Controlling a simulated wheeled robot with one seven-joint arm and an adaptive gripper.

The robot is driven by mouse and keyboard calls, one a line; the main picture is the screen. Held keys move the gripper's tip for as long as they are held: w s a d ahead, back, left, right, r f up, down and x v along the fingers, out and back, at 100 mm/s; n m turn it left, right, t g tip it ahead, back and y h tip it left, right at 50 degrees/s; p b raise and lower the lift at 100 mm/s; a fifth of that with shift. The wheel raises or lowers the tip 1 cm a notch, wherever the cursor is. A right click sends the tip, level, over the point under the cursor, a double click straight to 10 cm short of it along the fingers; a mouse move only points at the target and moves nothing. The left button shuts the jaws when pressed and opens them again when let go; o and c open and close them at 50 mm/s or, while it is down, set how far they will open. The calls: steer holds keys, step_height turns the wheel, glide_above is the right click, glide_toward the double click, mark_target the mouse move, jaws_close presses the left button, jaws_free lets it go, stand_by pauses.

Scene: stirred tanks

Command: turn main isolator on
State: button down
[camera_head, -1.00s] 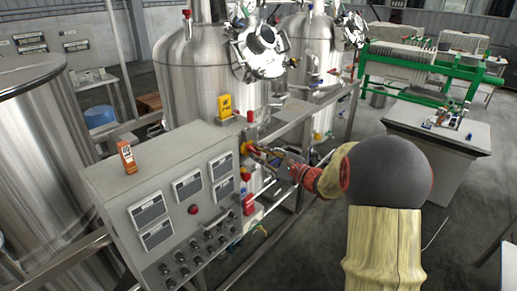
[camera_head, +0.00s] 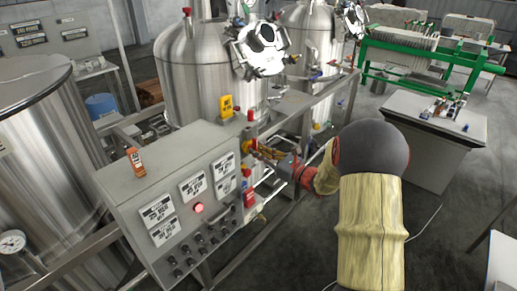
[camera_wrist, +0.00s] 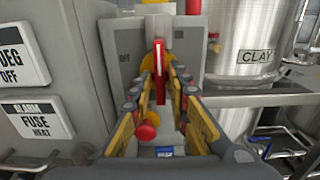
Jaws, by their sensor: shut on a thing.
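The main isolator has a red handle (camera_wrist: 160,58) on a yellow disc, on a grey box at the side of the control cabinet (camera_head: 130,183). In the wrist view the handle stands upright between my fingers. My gripper (camera_wrist: 160,78) is shut on this handle, with a finger on each side. In the head view my gripper (camera_head: 262,150) reaches the isolator (camera_head: 248,144) from the right, and its fingers partly hide it. The red lamp (camera_head: 198,208) on the cabinet front looks bright.
An orange device (camera_head: 134,160) lies on the cabinet top, and a yellow device (camera_head: 226,107) stands behind. Steel tanks (camera_head: 190,72) and frame rails surround the cabinet. A grey bench (camera_head: 432,145) stands at the right. Open floor lies at lower right.

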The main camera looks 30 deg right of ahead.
stand_by(0.4)
steer(key=c, duration=1.9)
jaws_free()
steer(key=v, duration=1.2)
